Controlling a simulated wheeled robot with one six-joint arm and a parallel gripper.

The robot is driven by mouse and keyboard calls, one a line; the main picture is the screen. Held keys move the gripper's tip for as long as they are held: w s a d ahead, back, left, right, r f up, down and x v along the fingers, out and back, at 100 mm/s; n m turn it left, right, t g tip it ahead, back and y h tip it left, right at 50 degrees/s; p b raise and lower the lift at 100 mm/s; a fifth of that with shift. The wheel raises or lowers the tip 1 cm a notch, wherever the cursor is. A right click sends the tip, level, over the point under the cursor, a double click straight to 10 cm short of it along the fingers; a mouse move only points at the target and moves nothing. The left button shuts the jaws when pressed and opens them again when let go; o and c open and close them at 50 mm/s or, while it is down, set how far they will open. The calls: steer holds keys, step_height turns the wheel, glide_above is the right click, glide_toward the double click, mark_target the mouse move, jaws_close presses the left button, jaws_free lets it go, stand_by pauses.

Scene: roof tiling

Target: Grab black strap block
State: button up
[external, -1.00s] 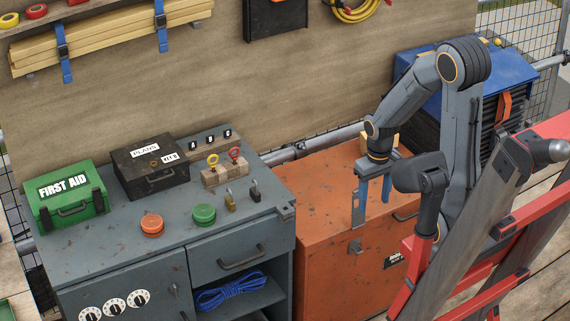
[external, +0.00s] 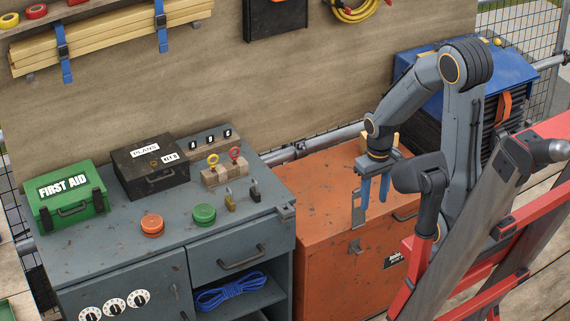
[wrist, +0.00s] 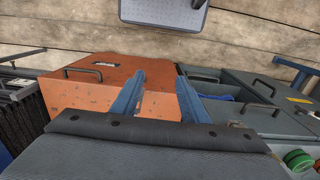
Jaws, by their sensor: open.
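My gripper (external: 375,197) hangs with its two blue fingers pointing down, over the front part of the orange chest. The fingers are apart with nothing between them. In the wrist view the open gripper (wrist: 161,80) has the orange chest (wrist: 100,68) beyond it. I cannot pick out a black strap block with certainty. Small black buckles (external: 62,51) sit on the blue straps around the timber at the upper left, far from my gripper. A black padlock (external: 255,192) stands on the grey bench, left of my gripper.
The grey bench (external: 110,225) carries a green first aid box (external: 72,205), a black plans box (external: 152,168), orange and green discs, and a key block. A red and grey frame (external: 480,230) stands close at the right. A blue toolbox (external: 425,75) is behind my arm.

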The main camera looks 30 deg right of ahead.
step_height(320, 180, up, 4)
steer(key=w+a+f+m+g+y+b, duration=0.1)
steer(key=w+a+m+y+b, duration=0.4)
steer(key=w, duration=0.4)
steer(key=w+a+f+m+g+y+b, duration=0.1)
steer(key=w+a+f+m+y+b, duration=0.15)
steer(key=w+m+y, duration=0.55)
steer(key=w+d+r+m+t+y+b, duration=0.1)
steer(key=w+d+r+m+y+b, duration=0.15)
steer(key=w, duration=0.65)
steer(key=w+d+r+m+t+y+b, duration=0.1)
steer(key=w+m+t+y+b, duration=0.2)
steer(key=w, duration=0.7)
steer(key=shift+g+h, duration=0.25)
steer(key=shift+g, duration=0.45)
steer(key=f, duration=2.4)
steer(key=shift+s+f, duration=0.2)
steer(key=shift+s, duration=0.05)
steer(key=shift+a+f, duration=0.1)
steer(key=shift+a, duration=0.15)
steer(key=a, duration=0.7)
steer(key=shift+a, duration=0.15)
jaws_close()
